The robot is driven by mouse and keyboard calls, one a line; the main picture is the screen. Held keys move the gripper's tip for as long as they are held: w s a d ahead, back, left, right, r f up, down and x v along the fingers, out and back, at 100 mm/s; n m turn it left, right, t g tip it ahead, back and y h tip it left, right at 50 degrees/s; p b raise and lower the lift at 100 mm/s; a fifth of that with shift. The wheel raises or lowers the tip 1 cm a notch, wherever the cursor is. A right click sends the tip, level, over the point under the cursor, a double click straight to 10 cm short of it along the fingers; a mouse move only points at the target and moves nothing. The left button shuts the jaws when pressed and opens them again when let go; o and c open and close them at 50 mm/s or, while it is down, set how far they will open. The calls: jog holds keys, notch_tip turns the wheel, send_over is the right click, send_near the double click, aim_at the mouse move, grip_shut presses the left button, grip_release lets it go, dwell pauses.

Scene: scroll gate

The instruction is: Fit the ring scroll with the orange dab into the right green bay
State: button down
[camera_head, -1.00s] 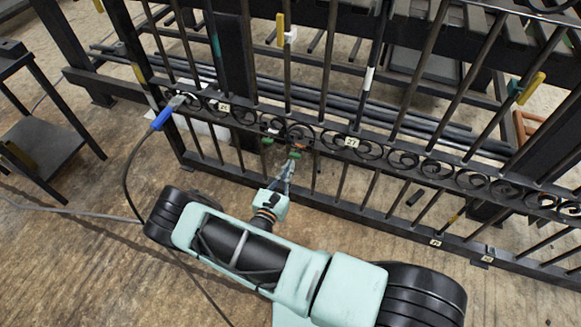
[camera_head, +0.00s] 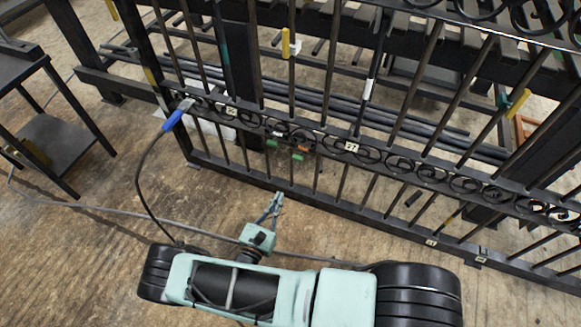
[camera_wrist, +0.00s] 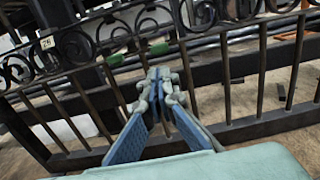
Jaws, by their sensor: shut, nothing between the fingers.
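The black gate's scroll row (camera_head: 425,173) runs across the head view. An orange dab (camera_head: 303,149) shows in this row, on a dark scroll just above a green piece (camera_head: 297,156). A second green piece (camera_head: 271,143) is to its left. Green pieces also show in the wrist view (camera_wrist: 158,48), under the scrolls. I cannot tell how fully the orange-dabbed scroll sits in the right green bay. My gripper (camera_head: 278,196) is shut and empty, in front of and below the row, apart from the scroll. Its fingertips also show in the wrist view (camera_wrist: 160,77).
A blue-handled tool (camera_head: 174,119) with a black cable is at the row's left. Number tags (camera_head: 351,147) mark the gate. A dark side table (camera_head: 55,140) stands at left. Upright bars and the lower rail (camera_head: 345,212) are close ahead. Floor around my arm is clear except for cables.

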aim_at(297, 160)
jog(key=b+x, duration=0.1)
jog(key=x, duration=1.3)
jog(key=shift+b, duration=0.3)
jog(key=b+x, duration=0.1)
jog(key=x, duration=0.2)
jog(key=shift+w, duration=0.2)
